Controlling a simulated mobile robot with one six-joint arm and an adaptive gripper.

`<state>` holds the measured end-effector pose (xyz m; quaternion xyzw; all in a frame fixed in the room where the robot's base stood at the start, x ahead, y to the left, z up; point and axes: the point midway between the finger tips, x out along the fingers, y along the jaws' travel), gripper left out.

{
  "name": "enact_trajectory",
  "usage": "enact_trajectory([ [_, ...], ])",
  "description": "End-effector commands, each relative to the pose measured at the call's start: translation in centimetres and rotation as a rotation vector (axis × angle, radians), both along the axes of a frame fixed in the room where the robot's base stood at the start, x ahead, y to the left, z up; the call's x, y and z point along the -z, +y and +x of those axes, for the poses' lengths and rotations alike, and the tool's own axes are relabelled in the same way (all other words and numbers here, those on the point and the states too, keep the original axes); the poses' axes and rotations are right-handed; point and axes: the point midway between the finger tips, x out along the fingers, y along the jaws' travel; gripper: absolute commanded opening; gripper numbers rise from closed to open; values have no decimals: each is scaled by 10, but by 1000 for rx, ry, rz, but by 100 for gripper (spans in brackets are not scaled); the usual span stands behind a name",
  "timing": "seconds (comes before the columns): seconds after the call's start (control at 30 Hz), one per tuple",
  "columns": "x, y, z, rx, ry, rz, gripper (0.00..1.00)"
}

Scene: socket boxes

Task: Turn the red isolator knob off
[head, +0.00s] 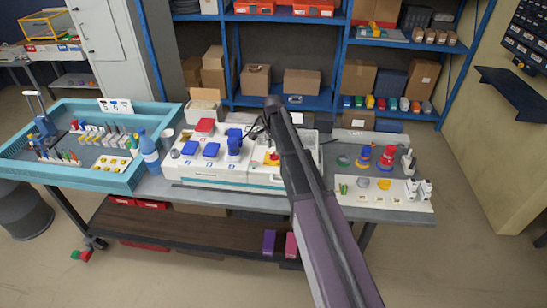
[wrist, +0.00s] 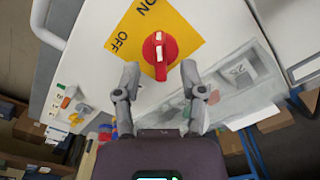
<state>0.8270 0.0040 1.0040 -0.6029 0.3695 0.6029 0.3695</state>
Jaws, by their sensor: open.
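The red isolator knob (wrist: 160,54) sits on a yellow plate (wrist: 128,22) printed ON and OFF, on a white panel, in the wrist view. The knob's white mark lies roughly along the picture's vertical; which label it points at I cannot tell for sure. My gripper (wrist: 160,72) is open, with one fingertip on each side of the knob's lower part. Whether the fingers touch the knob is unclear. In the head view my gripper (head: 258,128) reaches the white panel box (head: 225,178) on the bench, and my arm hides much of the knob.
Blue and red socket units, such as a blue one (head: 235,142), stand left of my gripper. A blue bottle (head: 149,152) and a teal-rimmed tray (head: 95,178) are farther left. Colourful rings (head: 364,157) and a white board (head: 385,192) lie to the right. Blue shelving (head: 340,60) stands behind.

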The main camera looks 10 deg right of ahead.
Motion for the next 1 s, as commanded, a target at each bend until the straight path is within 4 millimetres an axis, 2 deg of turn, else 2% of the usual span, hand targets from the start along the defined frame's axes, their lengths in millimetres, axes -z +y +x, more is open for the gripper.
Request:
enact_trajectory([
  [0.03,8,0,0,0,0,0,53],
  [0.3,24,0,0,1,0,0,53],
  [0.87,29,0,0,1,0,0,53],
  [1.0,29,0,0,1,0,0,11],
])
